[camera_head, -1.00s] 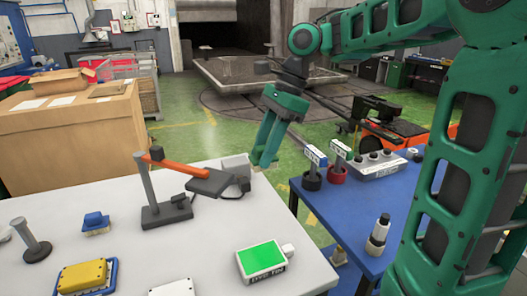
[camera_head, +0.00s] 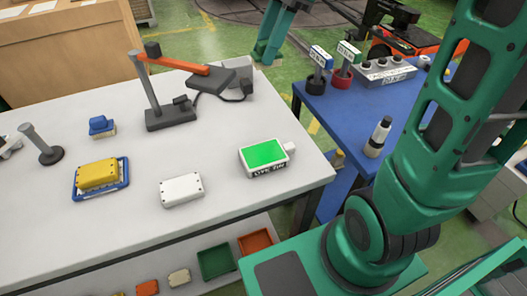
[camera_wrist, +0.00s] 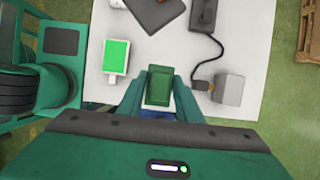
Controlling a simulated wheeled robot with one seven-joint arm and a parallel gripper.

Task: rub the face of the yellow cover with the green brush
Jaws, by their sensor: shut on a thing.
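The yellow cover (camera_head: 97,174) lies face up on a blue-edged tray (camera_head: 124,182) at the left of the white table in the head view. My gripper (camera_wrist: 160,90) is shut on the green brush (camera_wrist: 158,87), which shows as a green block between its fingers in the wrist view. The brush's underside and bristles are hidden there. In the head view my green hand is at the top middle, beyond the table's right side, well apart from the yellow cover. The yellow cover is not in the wrist view.
A blue brush (camera_head: 101,126) stands behind the yellow cover. A white cover (camera_head: 181,190) and a green-screened box (camera_head: 265,158) lie to its right. A grey post (camera_head: 40,145) and an orange-armed stand (camera_head: 165,110) rise from the table. A blue table (camera_head: 330,118) is at right.

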